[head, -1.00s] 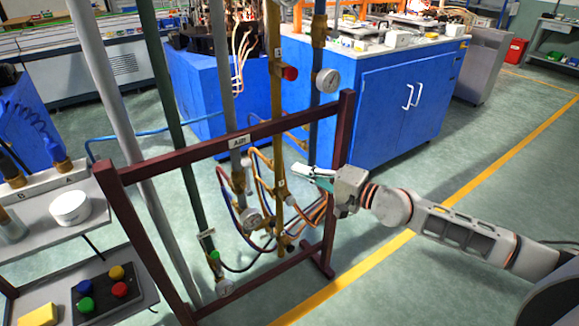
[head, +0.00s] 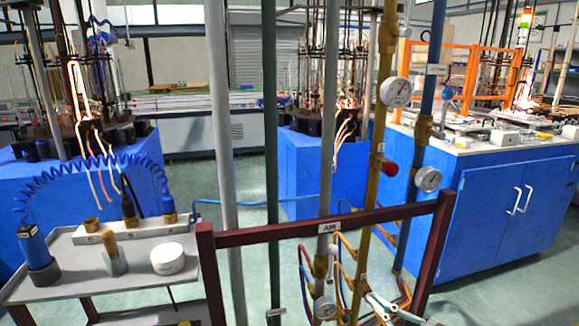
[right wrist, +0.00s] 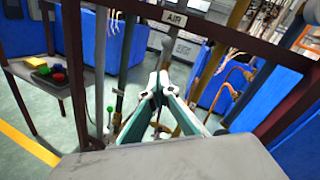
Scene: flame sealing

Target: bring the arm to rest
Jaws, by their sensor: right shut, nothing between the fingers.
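My right gripper (head: 374,302) shows low in the head view, by the right part of the dark red frame (head: 275,229). Most of its arm is out of that view. In the right wrist view its two pale-green-sided fingers (right wrist: 155,88) meet at the tips, shut and empty. They point toward the pipes under the AIR label (head: 330,228). I cannot tell whether the fingers touch any pipe or hose. My left gripper is not in view.
A brass pipe (head: 386,110) with gauges and a red knob (head: 390,168) rises behind the frame. A grey shelf (head: 75,285) at left holds a white round tub (head: 167,259) and a blue torch (head: 36,250). A blue cabinet (head: 490,215) stands behind at right.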

